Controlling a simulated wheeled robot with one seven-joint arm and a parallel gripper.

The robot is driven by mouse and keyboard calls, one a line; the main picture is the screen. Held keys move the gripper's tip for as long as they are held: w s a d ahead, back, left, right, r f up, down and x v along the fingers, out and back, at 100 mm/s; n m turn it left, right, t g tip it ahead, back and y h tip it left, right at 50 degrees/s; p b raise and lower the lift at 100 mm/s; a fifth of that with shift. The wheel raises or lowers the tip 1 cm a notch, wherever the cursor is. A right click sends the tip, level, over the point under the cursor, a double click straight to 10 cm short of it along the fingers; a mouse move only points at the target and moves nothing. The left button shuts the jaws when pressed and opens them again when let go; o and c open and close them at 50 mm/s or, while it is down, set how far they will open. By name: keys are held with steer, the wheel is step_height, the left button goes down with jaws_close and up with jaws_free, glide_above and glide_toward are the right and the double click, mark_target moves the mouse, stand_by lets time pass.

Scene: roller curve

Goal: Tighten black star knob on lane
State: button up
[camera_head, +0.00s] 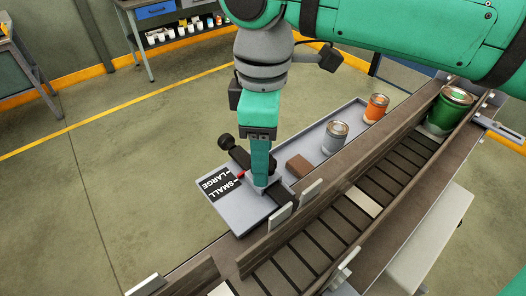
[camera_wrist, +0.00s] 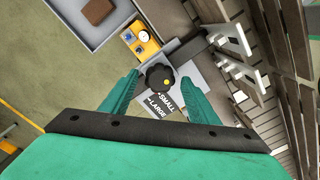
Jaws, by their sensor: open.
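The black star knob (camera_wrist: 159,78) with a yellow dot shows in the wrist view, on a grey plate beside the lane. My gripper (camera_wrist: 160,77) is open, with one teal finger on each side of the knob. Gaps show between the fingers and the knob, and I cannot tell their exact height relative to it. In the head view my gripper (camera_head: 259,182) points down over the plate, and the knob is hidden behind it. A black label (camera_head: 222,184) reading SMALL and LARGE lies beside it. The roller lane (camera_head: 325,235) runs diagonally to the right.
A green can (camera_head: 449,112) stands at the lane's upper end. An orange can (camera_head: 376,108), a grey can (camera_head: 335,138) and a brown block (camera_head: 299,166) are on the side tray (camera_head: 315,130). Upright light-tipped guide pieces (camera_head: 280,217) stand close to my gripper. Open floor lies left.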

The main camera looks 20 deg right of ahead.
steer(key=shift+f, duration=0.15)
steer(key=shift+c, duration=0.3)
steer(key=c, duration=1)
